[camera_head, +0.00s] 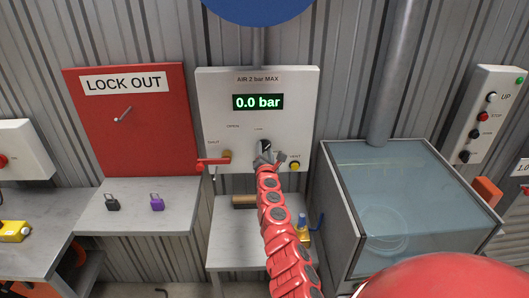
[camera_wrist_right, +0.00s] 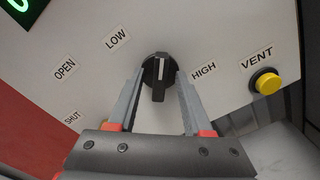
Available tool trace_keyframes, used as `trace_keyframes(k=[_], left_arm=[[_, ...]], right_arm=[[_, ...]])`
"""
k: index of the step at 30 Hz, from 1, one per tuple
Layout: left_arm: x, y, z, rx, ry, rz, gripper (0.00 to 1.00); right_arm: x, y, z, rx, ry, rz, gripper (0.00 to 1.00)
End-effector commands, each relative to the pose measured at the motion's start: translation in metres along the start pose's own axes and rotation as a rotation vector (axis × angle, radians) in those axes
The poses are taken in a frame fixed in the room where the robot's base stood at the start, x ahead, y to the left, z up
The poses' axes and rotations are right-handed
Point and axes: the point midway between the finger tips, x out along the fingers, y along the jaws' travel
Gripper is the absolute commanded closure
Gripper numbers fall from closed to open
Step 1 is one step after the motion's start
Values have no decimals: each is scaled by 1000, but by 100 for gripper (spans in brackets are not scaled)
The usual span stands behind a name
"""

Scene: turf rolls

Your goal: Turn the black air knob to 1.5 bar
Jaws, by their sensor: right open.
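The black air knob (camera_head: 265,146) is on the white air panel (camera_head: 220,105), below the green display (camera_head: 258,101) that reads 0.0 bar. In the right wrist view the knob (camera_wrist_right: 158,75) has a white mark on its grip and sits between the LOW and HIGH labels. My right gripper (camera_head: 267,160) is at the knob. Its open fingers (camera_wrist_right: 159,80) reach up on either side of the knob's grip; whether they touch it I cannot tell. My left gripper is not in view.
A red-handled valve lever (camera_head: 213,161) is left of the knob, by SHUT. The yellow VENT button (camera_head: 295,165) is to its right. A red LOCK OUT board (camera_head: 135,140) stands left, a glass-topped tank (camera_head: 400,190) right. A shelf (camera_head: 240,225) lies below the panel.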

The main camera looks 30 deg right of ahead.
Motion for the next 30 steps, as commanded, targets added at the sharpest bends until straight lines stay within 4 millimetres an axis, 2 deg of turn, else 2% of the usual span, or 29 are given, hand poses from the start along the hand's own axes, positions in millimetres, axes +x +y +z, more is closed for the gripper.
trace_keyframes(k=[7, 15, 30], left_arm=[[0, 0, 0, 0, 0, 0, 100], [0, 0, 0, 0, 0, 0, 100], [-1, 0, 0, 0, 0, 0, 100]], right_arm=[[0, 0, 0, -1, 0, 1, 50], [0, 0, 0, 0, 1, 1, 99], [0, 0, 0, 40, 1, 1, 100]])
